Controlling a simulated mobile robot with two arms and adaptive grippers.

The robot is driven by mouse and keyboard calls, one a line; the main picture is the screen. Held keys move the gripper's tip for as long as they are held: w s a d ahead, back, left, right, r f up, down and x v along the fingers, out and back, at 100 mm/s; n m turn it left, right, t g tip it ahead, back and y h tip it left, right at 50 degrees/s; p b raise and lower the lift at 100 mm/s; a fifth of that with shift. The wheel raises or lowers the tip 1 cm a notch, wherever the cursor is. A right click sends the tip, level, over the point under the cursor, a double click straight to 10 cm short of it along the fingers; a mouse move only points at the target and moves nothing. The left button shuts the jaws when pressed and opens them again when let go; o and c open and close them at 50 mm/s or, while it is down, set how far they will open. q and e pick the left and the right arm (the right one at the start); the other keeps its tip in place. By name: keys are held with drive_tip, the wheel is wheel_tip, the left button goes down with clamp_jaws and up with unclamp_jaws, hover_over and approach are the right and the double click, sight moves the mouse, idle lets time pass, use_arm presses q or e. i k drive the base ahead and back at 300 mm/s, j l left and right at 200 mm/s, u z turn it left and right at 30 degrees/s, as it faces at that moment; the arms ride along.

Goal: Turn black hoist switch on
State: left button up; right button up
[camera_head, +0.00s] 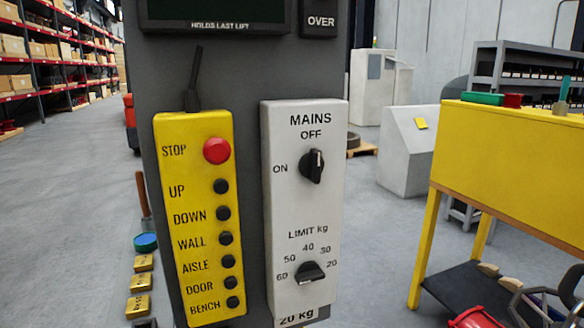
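The black rotary switch (312,166) sits on a white panel (305,208) under the word MAINS. OFF is printed above the knob and ON to its left. The knob's grip stands about upright, with its light mark near the top, toward OFF. A second black knob (310,272), labelled LIMIT kg, is lower on the same panel; its exact setting is hard to read. Neither of my grippers is in view.
A yellow pendant (198,285) with a red STOP button (216,151) and several black buttons hangs left of the panel on a dark grey column (252,75). A yellow bench (510,165) stands at right. Yellow blocks (140,282) lie on the floor at left.

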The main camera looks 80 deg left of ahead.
sight(311, 165)
drive_tip(key=k+l+u, duration=0.1)
drive_tip(key=u, duration=2.1)
drive_tip(key=k+l, duration=0.05)
